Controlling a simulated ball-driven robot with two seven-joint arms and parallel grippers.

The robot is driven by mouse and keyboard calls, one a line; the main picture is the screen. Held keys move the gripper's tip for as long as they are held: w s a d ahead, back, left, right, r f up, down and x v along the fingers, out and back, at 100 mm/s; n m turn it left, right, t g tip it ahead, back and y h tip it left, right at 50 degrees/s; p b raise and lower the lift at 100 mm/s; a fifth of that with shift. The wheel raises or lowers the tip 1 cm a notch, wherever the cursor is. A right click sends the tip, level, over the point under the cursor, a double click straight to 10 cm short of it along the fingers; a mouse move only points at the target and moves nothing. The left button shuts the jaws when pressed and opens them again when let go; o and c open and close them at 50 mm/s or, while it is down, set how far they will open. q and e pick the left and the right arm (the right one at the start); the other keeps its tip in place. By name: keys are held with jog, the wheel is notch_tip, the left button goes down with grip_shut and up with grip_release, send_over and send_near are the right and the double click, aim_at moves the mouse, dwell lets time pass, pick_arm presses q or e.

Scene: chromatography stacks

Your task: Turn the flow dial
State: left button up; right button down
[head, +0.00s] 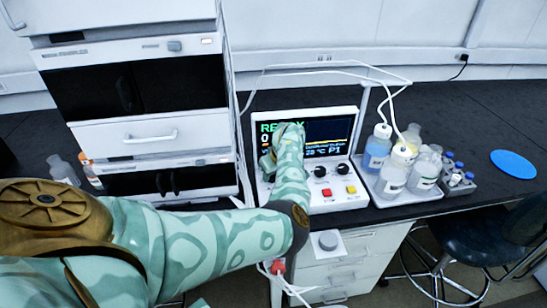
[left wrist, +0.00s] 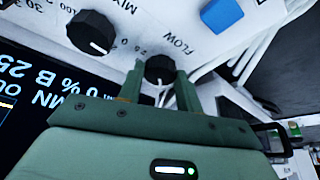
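The flow dial (left wrist: 160,69) is a round black knob on the white control unit (head: 337,201), with FLOW printed beside it in the left wrist view. My left gripper (left wrist: 161,71) has its two green fingers apart, with the dial showing between their tips. I cannot tell whether the fingers touch it. In the head view my left gripper (head: 268,160) is at the left side of the unit's face, and hand and arm hide the flow dial there. My right gripper is not in view.
Another black dial (left wrist: 91,31) and a blue button (left wrist: 222,15) are near the flow dial. A red button (head: 327,193) and yellow button (head: 351,189) are lower on the unit. A bottle tray (head: 405,199) stands close right; a tall instrument stack (head: 150,136) stands left.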

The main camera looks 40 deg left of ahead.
pick_arm(q)
jog(key=shift+r+m+p, duration=0.2)
jog(key=shift+m+p, duration=0.2)
jog(key=shift+p, duration=0.4)
jog(key=m+p, duration=0.2)
jog(key=m+t+p, duration=0.1)
jog(key=p, duration=0.2)
jog(key=m+t+h+p, duration=0.1)
jog(key=m+p, duration=0.1)
jog(key=shift+s+a+r+m, duration=0.1)
jog(key=shift+s+a+m, duration=0.05)
jog(key=shift+s+m, duration=0.15)
jog(key=shift+m+t+h+p, duration=0.3)
jog(key=shift+m+p, duration=0.55)
jog(key=shift+m, duration=0.05)
jog(key=shift+a+m+h+p, duration=0.15)
jog(key=shift+m+h+p, duration=0.25)
jog(key=shift+m, duration=0.5)
jog(key=shift+f+m+t+h+p, duration=0.25)
jog(key=shift+m+t+h+p, duration=0.05)
jog(key=shift+m, duration=0.6)
jog(key=shift+a+m+h, duration=0.15)
jog(key=shift+m+h, duration=0.55)
jog(key=shift+m, duration=1.2)
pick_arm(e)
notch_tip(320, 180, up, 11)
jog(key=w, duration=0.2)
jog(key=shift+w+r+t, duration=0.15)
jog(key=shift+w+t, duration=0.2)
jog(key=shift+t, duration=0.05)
